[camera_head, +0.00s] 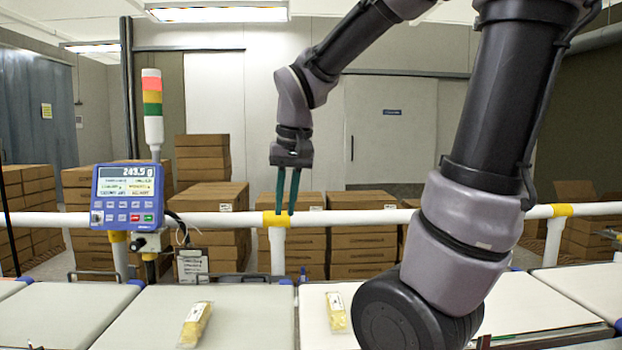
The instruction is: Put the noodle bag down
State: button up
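A yellow noodle bag (196,324) with a pale label lies on the belt section (130,325) left of centre. A second, similar bag (336,312) lies on the belt section (312,335) right of it, close to my arm. My gripper (285,212) points down, well above the belts and near the white rail. Its two teal fingers are a little apart, with background showing between them and nothing held. No bag touches the gripper.
A white rail (370,217) with yellow joints runs behind the belts. Stacked cardboard boxes (205,205) stand beyond it. My arm hides part of the right belts.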

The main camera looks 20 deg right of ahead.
jog(key=s+d+r+m+t+y, duration=0.1)
jog(key=s+d+r+t, duration=0.2)
jog(key=s+r+t, duration=0.1)
jog(key=shift+s+d+r+m+t, duration=0.15)
jog(key=shift+s+r+m+t, duration=0.2)
jog(key=shift+s+r, duration=0.45)
